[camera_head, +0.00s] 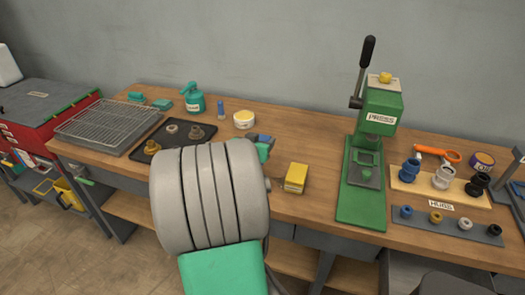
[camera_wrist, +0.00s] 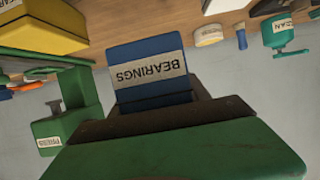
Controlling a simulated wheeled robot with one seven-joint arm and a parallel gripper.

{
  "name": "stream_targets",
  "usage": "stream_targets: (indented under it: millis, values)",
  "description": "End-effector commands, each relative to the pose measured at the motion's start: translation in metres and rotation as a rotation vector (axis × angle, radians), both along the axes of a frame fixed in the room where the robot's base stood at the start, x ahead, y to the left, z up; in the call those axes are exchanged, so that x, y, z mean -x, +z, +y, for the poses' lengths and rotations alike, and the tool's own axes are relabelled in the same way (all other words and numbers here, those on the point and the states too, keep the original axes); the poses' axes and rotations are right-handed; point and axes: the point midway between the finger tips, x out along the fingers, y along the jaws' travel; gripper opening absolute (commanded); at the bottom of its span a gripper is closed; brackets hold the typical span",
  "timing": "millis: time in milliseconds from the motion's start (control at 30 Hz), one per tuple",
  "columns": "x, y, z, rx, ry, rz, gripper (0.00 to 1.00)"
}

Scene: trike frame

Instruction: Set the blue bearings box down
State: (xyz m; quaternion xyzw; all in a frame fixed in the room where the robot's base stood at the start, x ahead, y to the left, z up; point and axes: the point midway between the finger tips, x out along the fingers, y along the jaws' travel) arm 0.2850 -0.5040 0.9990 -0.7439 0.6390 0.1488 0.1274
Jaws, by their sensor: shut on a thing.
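The blue bearings box (camera_wrist: 148,68), with a pale label reading BEARINGS, is in the middle of the wrist view, which shows the scene upside down. My gripper (camera_wrist: 155,108) is shut on it, with dark jaws at its lower edge. In the head view a small part of the blue box (camera_head: 265,138) shows beyond my large grey arm link, and most of my gripper is hidden. The box is over the wooden bench (camera_head: 322,160); I cannot tell whether it touches the top.
A yellow box (camera_head: 296,177) stands right of my arm, with the green press (camera_head: 365,170) farther right. A white-and-yellow tin (camera_head: 243,119), blue tube (camera_head: 221,108) and teal can (camera_head: 194,100) stand behind. A black tray (camera_head: 172,138) lies left. Bare bench shows around the yellow box.

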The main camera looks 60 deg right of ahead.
Motion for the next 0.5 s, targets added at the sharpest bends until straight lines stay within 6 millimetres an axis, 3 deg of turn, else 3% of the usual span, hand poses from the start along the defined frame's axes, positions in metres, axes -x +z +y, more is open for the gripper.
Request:
stream_targets:
  millis: [200,500]
  values:
    - [-0.022,-0.044,-0.038,-0.002,0.003,0.002,0.0]
    - [-0.031,-0.082,-0.053,-0.002,0.006,0.002,0.0]
